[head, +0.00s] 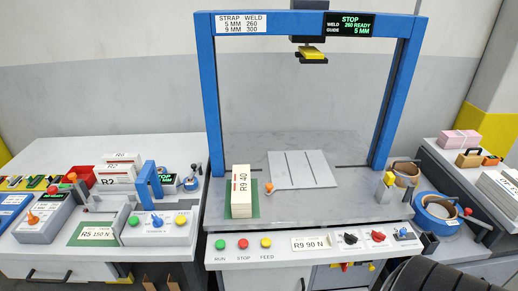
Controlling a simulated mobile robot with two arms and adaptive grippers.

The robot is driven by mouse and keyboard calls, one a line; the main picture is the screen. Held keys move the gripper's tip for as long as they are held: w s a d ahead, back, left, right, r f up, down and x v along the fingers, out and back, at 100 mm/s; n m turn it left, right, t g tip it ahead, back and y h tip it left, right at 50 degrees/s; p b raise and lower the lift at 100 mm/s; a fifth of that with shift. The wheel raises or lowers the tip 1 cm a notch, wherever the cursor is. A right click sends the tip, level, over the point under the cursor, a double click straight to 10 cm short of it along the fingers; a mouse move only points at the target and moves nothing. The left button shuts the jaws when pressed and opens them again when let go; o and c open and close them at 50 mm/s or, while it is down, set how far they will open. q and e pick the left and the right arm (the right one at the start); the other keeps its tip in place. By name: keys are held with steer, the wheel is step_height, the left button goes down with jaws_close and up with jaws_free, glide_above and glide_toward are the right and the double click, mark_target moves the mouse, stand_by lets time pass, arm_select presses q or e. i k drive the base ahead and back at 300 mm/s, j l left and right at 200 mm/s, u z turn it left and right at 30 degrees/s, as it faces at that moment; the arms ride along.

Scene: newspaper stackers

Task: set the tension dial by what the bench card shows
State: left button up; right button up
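The blue-framed strapping machine (207,100) stands in the middle. A card (310,243) on the panel reads "R9 90 N". A card (97,233) on the left bench reads "R5 150 N". A bundle (241,191) marked "R9 40" stands on a green mat on the machine table. Neither gripper is in view.
The display (350,25) reads STOP, weld 260 ready, guide 5 MM. A sign (241,22) lists 5 MM 260, 9 MM 300. Green, red and yellow buttons (243,243) sit on the panel. Strap rolls (436,211) lie at right. A black ribbed object covers the lower right.

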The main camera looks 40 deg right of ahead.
mark_target(351, 240)
steer(key=z, duration=2.15)
